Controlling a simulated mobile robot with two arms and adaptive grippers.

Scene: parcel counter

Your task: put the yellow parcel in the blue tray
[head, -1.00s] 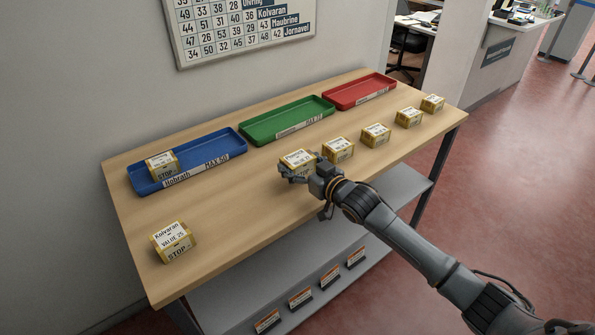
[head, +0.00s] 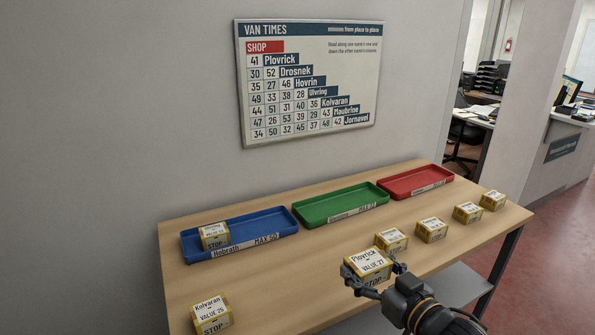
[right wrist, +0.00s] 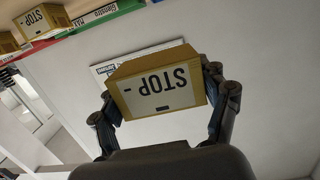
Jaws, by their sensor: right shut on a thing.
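A yellow parcel labelled Plovrick, VALUE 27 (head: 367,263) is held in my right gripper (head: 376,277), above the front edge of the table in the head view. In the right wrist view the fingers (right wrist: 158,88) grip the sides of the parcel (right wrist: 160,82), with its STOP face toward the camera. The blue tray (head: 265,223), marked MAX 50, lies at the back left of the table, apart from the held parcel. Another yellow parcel (head: 214,236) sits in its left part. My left gripper is not in view.
A green tray (head: 340,202) and a red tray (head: 415,179) lie right of the blue one. Several yellow parcels (head: 431,230) line the table's front right. A Kolvaran parcel (head: 211,314) stands at front left. The wooden table (head: 300,255) is clear in the middle.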

